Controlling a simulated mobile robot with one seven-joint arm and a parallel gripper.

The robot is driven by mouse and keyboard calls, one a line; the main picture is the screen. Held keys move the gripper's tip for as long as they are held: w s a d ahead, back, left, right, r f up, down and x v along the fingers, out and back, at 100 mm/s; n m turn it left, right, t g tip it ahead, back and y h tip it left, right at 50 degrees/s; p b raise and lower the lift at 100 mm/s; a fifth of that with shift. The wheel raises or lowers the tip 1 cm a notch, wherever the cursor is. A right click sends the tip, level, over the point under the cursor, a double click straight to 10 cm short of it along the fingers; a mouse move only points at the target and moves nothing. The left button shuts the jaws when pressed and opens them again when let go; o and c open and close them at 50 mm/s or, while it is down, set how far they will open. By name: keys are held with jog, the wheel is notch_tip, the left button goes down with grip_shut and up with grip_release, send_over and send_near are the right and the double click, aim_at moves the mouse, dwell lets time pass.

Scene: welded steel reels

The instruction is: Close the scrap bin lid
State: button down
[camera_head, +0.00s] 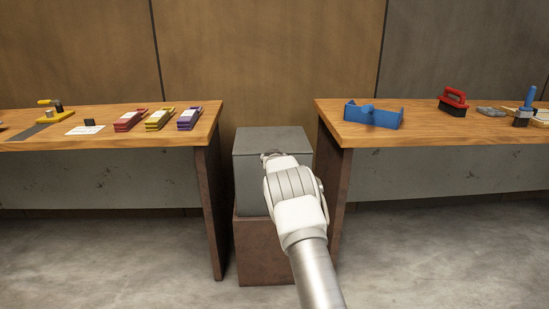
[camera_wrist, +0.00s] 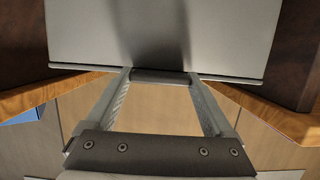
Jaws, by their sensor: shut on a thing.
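The scrap bin stands in the gap between two workbenches, with a grey upper part (camera_head: 250,178) on a rusty brown lower part (camera_head: 262,250). Its flat grey top (camera_head: 275,137) shows in the head view; how far the lid is open is not clear. My gripper (camera_head: 271,155) reaches the bin's front upper edge, and my wrist hides part of the front. In the wrist view, my gripper's two fingers (camera_wrist: 160,80) are at the ends of a dark handle bar (camera_wrist: 160,75) on the edge of a grey panel (camera_wrist: 160,35), shut on it.
The left workbench (camera_head: 110,118) holds several coloured stacks and a yellow tool. The right workbench (camera_head: 430,132) holds a blue bracket (camera_head: 374,115), a red-handled brush (camera_head: 453,102) and other tools. Both bench ends stand close to the bin. The floor (camera_head: 130,255) in front is clear.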

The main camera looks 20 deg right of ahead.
grip_release()
jog(key=p+v, duration=0.4)
jog(key=v, duration=1.3)
jog(key=shift+s, duration=0.25)
jog(key=shift+a, duration=0.1)
